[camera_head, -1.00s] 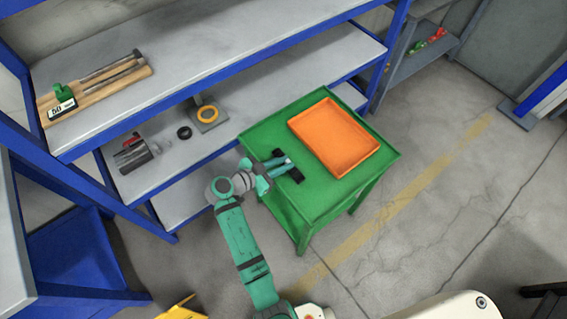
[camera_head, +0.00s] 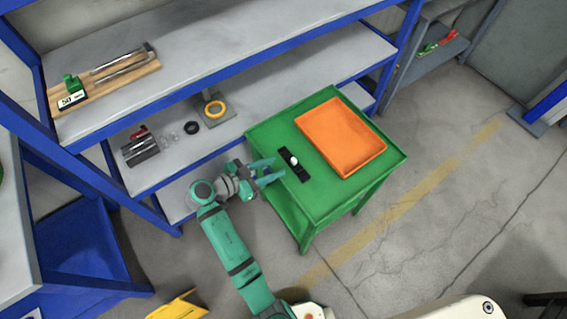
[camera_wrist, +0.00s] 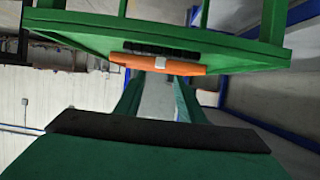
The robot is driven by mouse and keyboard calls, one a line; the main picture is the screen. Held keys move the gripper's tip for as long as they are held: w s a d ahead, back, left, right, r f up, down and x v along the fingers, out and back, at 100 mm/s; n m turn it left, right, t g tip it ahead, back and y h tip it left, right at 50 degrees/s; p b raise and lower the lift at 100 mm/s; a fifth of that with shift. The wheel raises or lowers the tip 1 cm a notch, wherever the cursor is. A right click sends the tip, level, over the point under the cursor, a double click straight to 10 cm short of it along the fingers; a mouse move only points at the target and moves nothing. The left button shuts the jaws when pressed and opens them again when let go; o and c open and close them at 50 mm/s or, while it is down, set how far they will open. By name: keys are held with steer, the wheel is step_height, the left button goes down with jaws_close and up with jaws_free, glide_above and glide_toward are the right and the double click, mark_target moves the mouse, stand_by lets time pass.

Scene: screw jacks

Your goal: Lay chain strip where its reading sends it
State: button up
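The black chain strip (camera_head: 285,155) lies flat on the green table (camera_head: 318,205), left of the orange tray (camera_head: 342,137). A small white spot shows at its middle. In the wrist view a dark strip (camera_wrist: 160,47) shows at the table's edge, with the tray (camera_wrist: 190,69) behind. My gripper (camera_head: 269,171) is open and empty, just left of the strip and apart from it. Its two fingers (camera_wrist: 160,97) stand apart in the wrist view. On the upper shelf, a green-topped block (camera_head: 71,98) with a label that seems to read "50" sits on a wooden board.
The board (camera_head: 125,82) also carries metal rods. The lower shelf (camera_head: 175,165) holds a grey device with a red part (camera_head: 140,147), a black ring (camera_head: 191,127) and a yellow ring (camera_head: 215,109) on a plate. The tray looks empty. Floor is free right of the table.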

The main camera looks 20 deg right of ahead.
steer(key=s+f+n, duration=0.1)
steer(key=s+a+f+n+t+y, duration=0.1)
steer(key=f, duration=0.1)
steer(key=s+a+f+n+t+y, duration=0.1)
steer(key=s+n, duration=0.1)
steer(key=shift+s+a+f, duration=0.1)
steer(key=shift+f, duration=0.3)
steer(key=s+a+f+n+t+y, duration=0.2)
steer(key=s+f+n+y, duration=0.15)
steer(key=s, duration=0.35)
steer(key=s+a+f+n+t+y, duration=0.1)
steer(key=s+f+n+y, duration=0.3)
steer(key=s, duration=0.3)
steer(key=s+a+r+n+t+y, duration=0.1)
steer(key=s+r+t, duration=0.2)
steer(key=s+r, duration=0.4)
steer(key=s+a+r+n+t+y, duration=0.1)
steer(key=s+r, duration=0.6)
steer(key=r, duration=0.7)
steer(key=shift+a+r+t+y, duration=0.3)
steer(key=shift+t+y, duration=0.25)
steer(key=shift+t, duration=0.35)
steer(key=shift+n, duration=0.25)
